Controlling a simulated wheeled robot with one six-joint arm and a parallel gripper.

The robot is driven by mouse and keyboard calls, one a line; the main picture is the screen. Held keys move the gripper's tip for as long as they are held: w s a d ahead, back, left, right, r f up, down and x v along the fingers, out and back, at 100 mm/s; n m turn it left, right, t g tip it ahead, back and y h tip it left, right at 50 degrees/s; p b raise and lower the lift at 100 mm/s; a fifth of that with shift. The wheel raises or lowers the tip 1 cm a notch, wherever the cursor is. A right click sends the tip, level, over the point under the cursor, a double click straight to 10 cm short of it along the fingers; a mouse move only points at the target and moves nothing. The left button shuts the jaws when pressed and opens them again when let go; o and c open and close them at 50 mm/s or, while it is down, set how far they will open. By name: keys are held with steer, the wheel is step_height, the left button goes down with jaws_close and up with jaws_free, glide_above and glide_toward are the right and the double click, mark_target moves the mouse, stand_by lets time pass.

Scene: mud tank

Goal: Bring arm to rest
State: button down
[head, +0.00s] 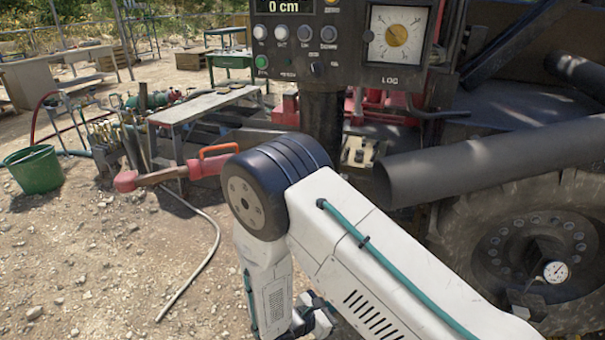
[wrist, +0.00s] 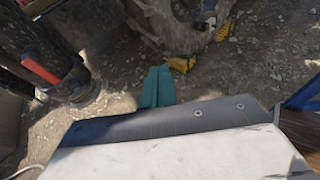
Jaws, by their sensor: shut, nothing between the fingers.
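My gripper (wrist: 159,72) shows in the wrist view as two teal fingers lying side by side. It is shut and empty, and points down over bare, stony ground. In the head view my white arm is bent at a dark, round joint, with one link hanging down from it. The wrist end is low at the bottom edge there, and the fingers cannot be made out clearly. No object touches the fingers in the wrist view.
A control panel (head: 345,40) reading "0 cm" stands ahead. A large grey pipe (head: 500,160) and a big tyre (head: 550,245) are at right. A bench (head: 205,105) and green bucket (head: 35,170) are at left. Yellow blocks (wrist: 181,64) lie near a wheel.

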steer(key=s+d+r+m+g+y, duration=0.1)
steer(key=s+d+r+m+g, duration=0.25)
steer(key=r, duration=0.35)
steer(key=s+d+r+m+g, duration=0.25)
steer(key=r+m+g, duration=0.2)
steer(key=r, duration=0.35)
steer(key=s+d+r+m+g+y, duration=0.1)
steer(key=s+d+r+m+g, duration=0.15)
steer(key=d+r+m, duration=0.35)
steer(key=s+d+r+m+t+y, duration=0.1)
steer(key=s+r+m+y, duration=0.4)
steer(key=r, duration=0.5)
steer(key=s+d+r+m+t+y, duration=0.2)
steer(key=s+d+r+m+y, duration=0.2)
steer(key=s+r, duration=0.5)
steer(key=shift+s+r+m+y, duration=0.4)
steer(key=shift+s+m+y, duration=0.1)
steer(key=shift+m+y, duration=0.15)
steer(key=shift+d+t, duration=0.1)
steer(key=shift+t, duration=0.15)
